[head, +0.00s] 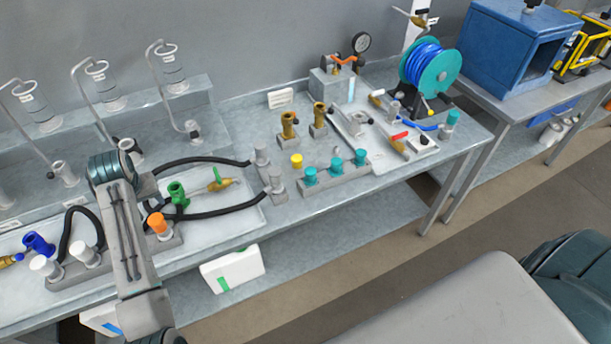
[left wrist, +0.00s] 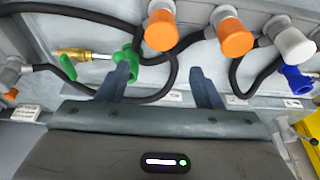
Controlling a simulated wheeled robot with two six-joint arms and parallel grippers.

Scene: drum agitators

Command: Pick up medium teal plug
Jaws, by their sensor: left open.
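Three teal plugs stand upright on a grey rack (head: 342,179) in the head view: a left one (head: 310,176), a middle one (head: 336,166) and a right one (head: 360,158). They look alike, and I cannot tell which is medium. Another teal-capped part (head: 452,118) stands farther right. My left gripper (left wrist: 163,72) is open and empty in the left wrist view, near a green valve (left wrist: 125,65) and an orange plug (left wrist: 160,31). It is well left of the teal plugs. In the head view its fingers are hidden behind my arm. My right gripper is out of view.
A yellow plug (head: 296,160) and brass fittings (head: 289,127) stand behind the teal plugs. Black hoses (head: 215,211) curve beside the green valve. A tray of tools (head: 385,160) and a blue hose reel (head: 428,68) lie to the right. The bench front near the teal plugs is clear.

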